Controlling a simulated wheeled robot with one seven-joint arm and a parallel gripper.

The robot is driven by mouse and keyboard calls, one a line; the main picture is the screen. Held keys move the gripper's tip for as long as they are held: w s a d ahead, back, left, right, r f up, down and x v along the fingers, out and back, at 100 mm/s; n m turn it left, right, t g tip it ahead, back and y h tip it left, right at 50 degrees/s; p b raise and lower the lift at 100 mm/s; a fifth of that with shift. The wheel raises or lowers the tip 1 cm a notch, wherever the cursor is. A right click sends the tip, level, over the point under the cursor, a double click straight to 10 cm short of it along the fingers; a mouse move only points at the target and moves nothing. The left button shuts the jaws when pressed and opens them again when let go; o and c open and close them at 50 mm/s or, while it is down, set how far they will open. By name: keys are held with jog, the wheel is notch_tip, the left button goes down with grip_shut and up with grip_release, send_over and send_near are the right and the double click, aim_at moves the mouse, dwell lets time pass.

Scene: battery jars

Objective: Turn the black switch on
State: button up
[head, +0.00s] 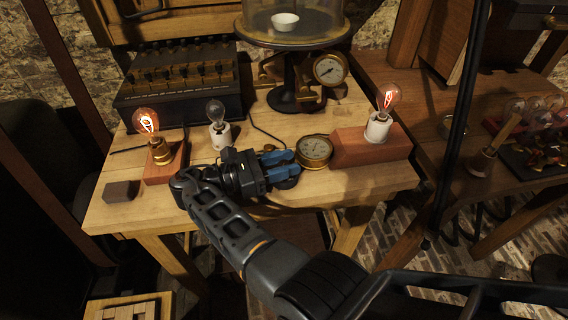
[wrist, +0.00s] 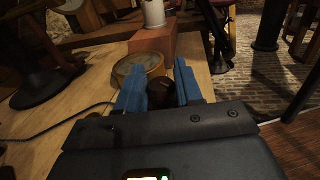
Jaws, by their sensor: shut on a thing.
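My gripper (head: 284,165) reaches over the front part of the table, with its blue fingers pointing right. In the wrist view a dark round knob, which looks like the black switch (wrist: 160,95), sits between the blue fingers, and my gripper (wrist: 158,82) is shut on it. In the head view only a dark edge of the switch (head: 287,183) shows beneath the fingers. Its on or off position cannot be read.
A brass gauge (head: 314,151) stands just beyond the fingertips, beside a red block (head: 350,148) with a lit bulb (head: 388,97). Another lit bulb (head: 146,122) and an unlit bulb (head: 216,112) stand left. A glass-domed stand (head: 292,95) is behind.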

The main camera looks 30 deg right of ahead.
aim_at(288, 163)
jog(key=shift+m+g+y+b, duration=0.4)
jog(key=shift+m+g, duration=0.7)
jog(key=shift+g, duration=0.5)
jog(key=o, duration=0.9)
jog(key=shift+r, duration=0.1)
jog(key=shift+r, duration=0.35)
jog(key=r, duration=0.1)
jog(key=r+p, duration=0.2)
jog(key=shift+s+d+r, duration=0.2)
jog(key=shift+d+r, duration=0.15)
jog(key=s+d+r+p, duration=0.1)
jog(key=s+d+r, duration=0.1)
jog(key=d, duration=0.1)
jog(key=s+d+r+p, duration=0.1)
jog(key=d+r, duration=0.1)
jog(key=d, duration=0.1)
jog(key=s+d+r+p, duration=0.1)
jog(key=s+d+r, duration=0.1)
jog(key=d, duration=0.1)
jog(key=shift+s+d+r, duration=0.15)
jog(key=shift+s+d, duration=0.05)
jog(key=shift+s, duration=0.1)
